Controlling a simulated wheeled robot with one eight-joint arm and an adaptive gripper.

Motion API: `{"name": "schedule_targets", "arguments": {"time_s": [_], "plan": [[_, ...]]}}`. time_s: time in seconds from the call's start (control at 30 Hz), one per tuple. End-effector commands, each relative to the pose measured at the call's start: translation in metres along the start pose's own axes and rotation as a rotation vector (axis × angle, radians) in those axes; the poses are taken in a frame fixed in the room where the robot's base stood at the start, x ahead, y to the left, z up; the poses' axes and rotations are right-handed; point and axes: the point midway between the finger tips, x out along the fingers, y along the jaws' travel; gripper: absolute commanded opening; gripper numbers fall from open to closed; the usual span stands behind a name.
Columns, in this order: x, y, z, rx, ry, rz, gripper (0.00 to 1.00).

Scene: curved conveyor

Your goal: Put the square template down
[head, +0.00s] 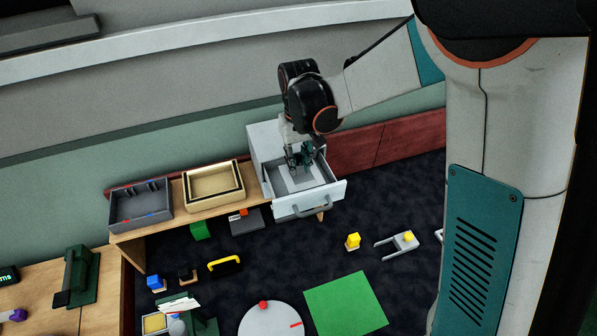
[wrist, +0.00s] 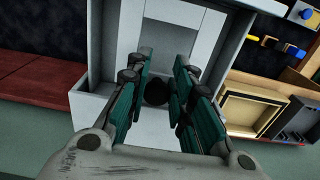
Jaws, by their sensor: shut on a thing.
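The square template (head: 298,185) is a pale, flat square piece at the open drawer (head: 333,192) of a white cabinet in the head view. My gripper (head: 301,160) points down into the drawer, right over the template. In the wrist view a pale square area (wrist: 165,36) shows beyond the fingers, and a dark round part lies between the fingertips of my gripper (wrist: 158,88). The gripper is shut on the template. The fingers hide much of it, and I cannot tell whether its underside touches the drawer floor.
The drawer's walls stand close around my gripper. A grey tray (head: 117,215) and a cream tray (head: 190,202) sit on the wooden shelf to the left.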

Motion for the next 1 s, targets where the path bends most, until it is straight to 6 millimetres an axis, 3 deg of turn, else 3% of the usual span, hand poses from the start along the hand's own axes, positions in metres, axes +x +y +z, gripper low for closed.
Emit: {"name": "schedule_targets", "arguments": {"time_s": [0.17, 0.43, 0.8, 0.83, 0.9, 1.0], "plan": [[0.010, 0.000, 0.000, 0.000, 0.000, 0.000, 0.00], [0.043, 0.000, 0.000, 0.000, 0.000, 0.000, 0.00], [0.048, 0.000, 0.000, 0.000, 0.000, 0.000, 0.00], [0.047, 0.000, 0.000, 0.000, 0.000, 0.000, 0.26], [0.047, 0.000, 0.000, 0.000, 0.000, 0.000, 0.41], [0.047, 0.000, 0.000, 0.000, 0.000, 0.000, 0.41]]}}
